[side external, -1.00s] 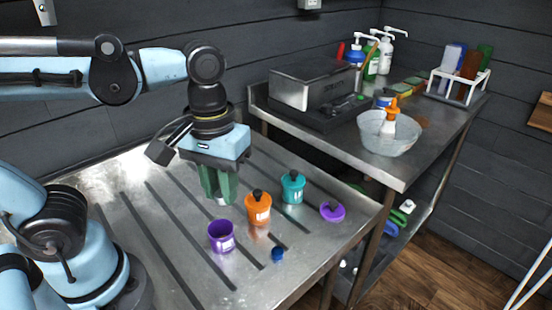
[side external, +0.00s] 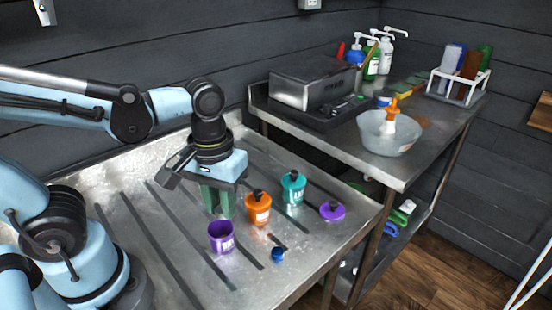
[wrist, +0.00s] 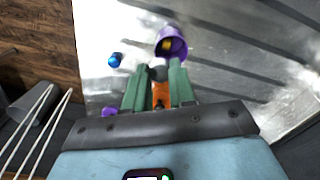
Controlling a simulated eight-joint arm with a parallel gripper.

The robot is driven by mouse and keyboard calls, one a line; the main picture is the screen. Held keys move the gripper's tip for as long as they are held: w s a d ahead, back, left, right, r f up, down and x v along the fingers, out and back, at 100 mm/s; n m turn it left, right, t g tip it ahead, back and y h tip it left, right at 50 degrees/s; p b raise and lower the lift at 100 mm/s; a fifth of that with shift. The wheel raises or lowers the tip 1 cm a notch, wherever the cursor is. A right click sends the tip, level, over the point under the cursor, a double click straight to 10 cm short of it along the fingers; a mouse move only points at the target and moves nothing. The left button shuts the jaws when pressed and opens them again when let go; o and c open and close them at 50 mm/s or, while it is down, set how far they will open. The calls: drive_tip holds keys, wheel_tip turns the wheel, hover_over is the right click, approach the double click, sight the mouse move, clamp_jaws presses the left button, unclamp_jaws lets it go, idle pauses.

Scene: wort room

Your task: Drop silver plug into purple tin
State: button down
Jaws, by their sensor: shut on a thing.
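The purple tin (side external: 221,237) stands open and upright on the steel table, in front of my gripper (side external: 219,213). In the wrist view the purple tin (wrist: 172,44) is just beyond the fingertips, with something yellowish inside. My gripper (wrist: 158,80) points down. Its green fingers are shut on a small grey piece, which I take to be the silver plug (wrist: 158,73); it is partly hidden between the fingers. The fingers are beside the tin, not over its mouth.
An orange tin (side external: 258,210) with a black-knobbed lid stands right beside my fingers. A teal tin (side external: 292,188) is behind it. A purple lid (side external: 332,210) and a small blue piece (side external: 278,254) lie to the right. The table's left part is clear.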

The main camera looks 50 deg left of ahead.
drive_tip(key=c, duration=0.9)
unclamp_jaws()
drive_tip(key=shift+o, duration=0.2)
wheel_tip(320, 180, up, 12)
drive_tip(key=w+a+f+m+t, duration=0.4)
drive_tip(key=w+f+m+t, duration=0.1)
drive_tip(key=f, duration=0.4)
drive_tip(key=shift+w+a+t, duration=0.4)
drive_tip(key=shift+w+t, duration=0.1)
drive_tip(key=shift+t, duration=0.6)
